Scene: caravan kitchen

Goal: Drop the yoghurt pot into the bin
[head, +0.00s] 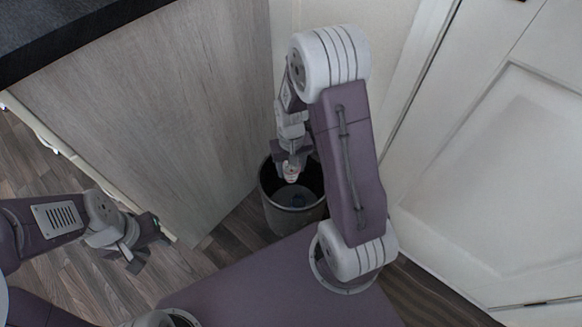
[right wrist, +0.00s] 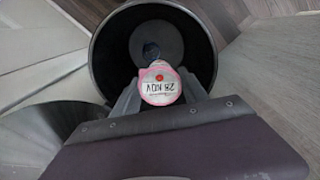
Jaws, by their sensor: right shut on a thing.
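The yoghurt pot (right wrist: 160,85) shows in the right wrist view as a white lid with a pink rim, a red dot and the print "28 NOV". My right gripper (right wrist: 162,90) is shut on it, with a finger on either side. In the head view the pot (head: 291,175) is small below my right gripper (head: 292,164), over the mouth of the bin. The bin (head: 290,217) is a dark round container on the floor; its open mouth (right wrist: 98,62) lies behind the pot in the right wrist view. My left gripper (head: 143,245) is at the lower left, away from the bin, its fingers apart.
A wood-grain cabinet side (head: 160,110) with a dark worktop (head: 75,30) stands left of the bin. A white panelled door (head: 500,170) is on the right. Wooden floor (head: 235,235) shows around the bin. Something small and bluish lies inside the bin (right wrist: 151,50).

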